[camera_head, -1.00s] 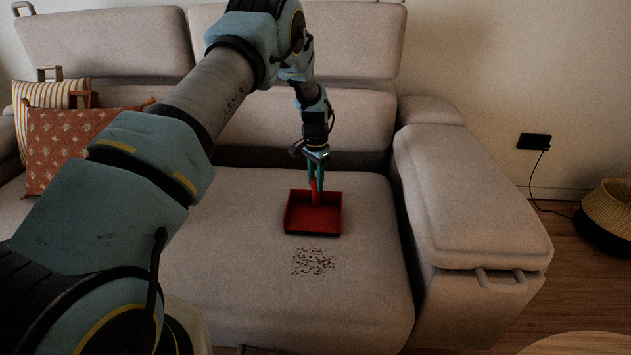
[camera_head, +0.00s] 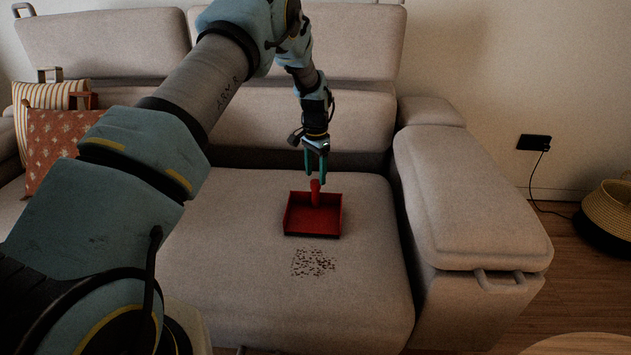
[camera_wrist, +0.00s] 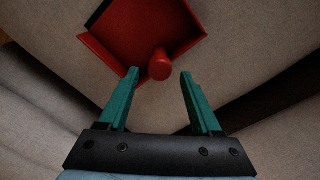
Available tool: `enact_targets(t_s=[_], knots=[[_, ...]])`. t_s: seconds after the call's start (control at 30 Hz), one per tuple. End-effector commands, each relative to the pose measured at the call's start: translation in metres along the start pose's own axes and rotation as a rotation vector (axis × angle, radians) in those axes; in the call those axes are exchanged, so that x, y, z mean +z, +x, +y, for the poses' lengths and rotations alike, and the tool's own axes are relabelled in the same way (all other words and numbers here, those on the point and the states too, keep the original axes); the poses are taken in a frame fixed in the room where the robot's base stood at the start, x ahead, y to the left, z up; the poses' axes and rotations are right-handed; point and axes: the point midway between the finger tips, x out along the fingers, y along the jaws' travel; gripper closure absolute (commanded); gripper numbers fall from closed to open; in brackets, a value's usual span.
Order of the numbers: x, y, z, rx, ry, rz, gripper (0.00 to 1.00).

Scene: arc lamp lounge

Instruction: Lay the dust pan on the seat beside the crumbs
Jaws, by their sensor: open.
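The red dust pan (camera_head: 312,217) lies on the sofa seat (camera_head: 230,265), its red handle (camera_head: 315,190) pointing toward the backrest. The crumbs (camera_head: 313,263), a patch of small dark specks, lie on the seat just in front of the pan, apart from it. My gripper (camera_head: 316,181) is open, above and behind the handle, with its green fingers apart and nothing between them. In the wrist view, the fingers of my gripper (camera_wrist: 158,76) stand either side of the handle end (camera_wrist: 160,65), which lies beyond the fingertips. The pan (camera_wrist: 150,28) is partly cut off at the top there.
The sofa armrest (camera_head: 470,200) rises to the right of the seat, and the backrest (camera_head: 345,120) stands behind my gripper. Patterned cushions (camera_head: 65,140) are at the far left. A woven basket (camera_head: 608,212) stands on the floor at the right.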

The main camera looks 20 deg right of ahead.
Motion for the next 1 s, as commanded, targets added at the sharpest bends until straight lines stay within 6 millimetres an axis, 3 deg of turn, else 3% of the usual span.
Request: enact_targets(t_s=[0.1,0.3,0.5,0.73,0.87,0.97,1.0], knots=[[-0.001,-0.029,-0.001,-0.002,-0.001,0.004,0.34],[0.0,-0.065,-0.001,-0.002,-0.001,0.003,0.34],[0.0,-0.082,0.0,0.0,-0.001,0.001,0.34],[0.003,-0.086,-0.002,-0.001,-0.01,0.001,0.34],[0.036,-0.102,-0.016,-0.006,-0.098,0.01,0.34],[0.09,-0.125,-0.032,-0.015,-0.241,0.026,0.34],[0.117,-0.135,-0.036,-0.02,-0.312,0.034,0.34]])
